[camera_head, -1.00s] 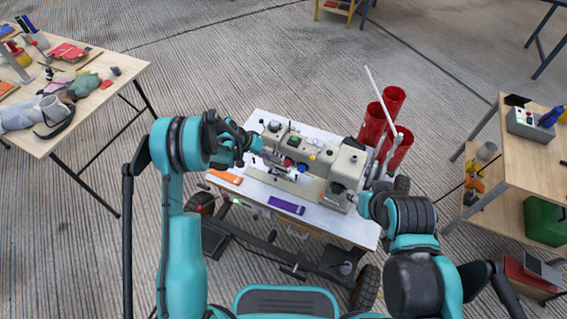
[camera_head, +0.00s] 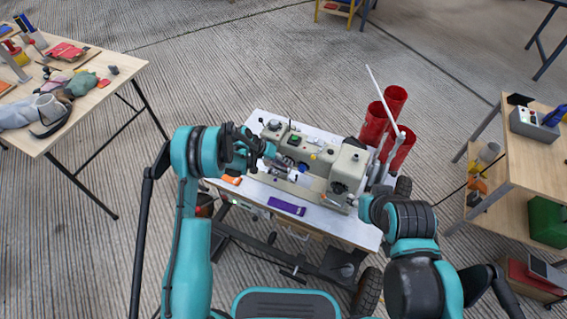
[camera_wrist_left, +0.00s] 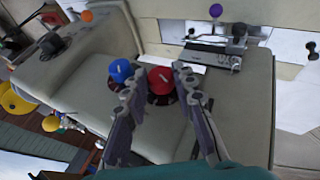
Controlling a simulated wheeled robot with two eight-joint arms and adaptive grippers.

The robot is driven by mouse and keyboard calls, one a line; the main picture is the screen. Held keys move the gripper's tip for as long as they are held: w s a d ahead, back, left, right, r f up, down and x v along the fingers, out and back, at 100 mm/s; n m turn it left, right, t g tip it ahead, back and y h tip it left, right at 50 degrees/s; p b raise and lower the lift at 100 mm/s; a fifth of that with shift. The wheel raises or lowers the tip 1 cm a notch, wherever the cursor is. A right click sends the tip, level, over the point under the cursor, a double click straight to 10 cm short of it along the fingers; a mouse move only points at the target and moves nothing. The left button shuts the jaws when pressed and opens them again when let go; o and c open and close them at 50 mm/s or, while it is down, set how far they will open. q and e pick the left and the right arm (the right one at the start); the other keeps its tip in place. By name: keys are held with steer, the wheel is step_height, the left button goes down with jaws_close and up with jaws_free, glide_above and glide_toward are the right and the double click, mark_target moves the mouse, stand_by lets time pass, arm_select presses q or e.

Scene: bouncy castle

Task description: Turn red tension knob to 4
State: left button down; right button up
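The red tension knob (camera_wrist_left: 160,79) sits on the beige sewing machine (camera_head: 318,158), close to a blue knob (camera_wrist_left: 121,71). In the left wrist view, my left gripper (camera_wrist_left: 160,76) is open, with one finger on each side of the red knob; I cannot tell whether either finger touches it. In the head view the left gripper (camera_head: 270,156) reaches over the machine from the left and hides the red knob. The knob's number scale is too small to read. My right arm is at the machine's right end; its gripper's fingers are not clear.
The machine stands on a white wheeled table (camera_head: 340,222) with a purple item (camera_head: 286,206) and an orange item (camera_head: 231,179) near its front edge. Red cones (camera_head: 374,125) and a thin white rod stand at the right. A cluttered wooden table (camera_head: 100,100) is at left, shelves at right.

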stand_by(0.3)
arm_select(q)
steer(key=shift+s+d+r+m+t+y, duration=0.1)
steer(key=shift+d+m+t+y, duration=0.2)
steer(key=shift+y, duration=0.7)
steer(key=shift+s+d+f+m+t+y, duration=0.15)
steer(key=shift+t+y, duration=0.3)
steer(key=shift+y, duration=0.55)
steer(key=shift+w+d+r+m+t+y, duration=0.15)
steer(key=shift+m+t+y, duration=0.15)
steer(key=shift+y, duration=0.7)
steer(key=shift+s, duration=0.1)
steer(key=c, duration=1.2)
jaws_free()
steer(key=shift+a, duration=0.1)
steer(key=v, duration=1.2)
steer(key=shift+s, duration=0.15)
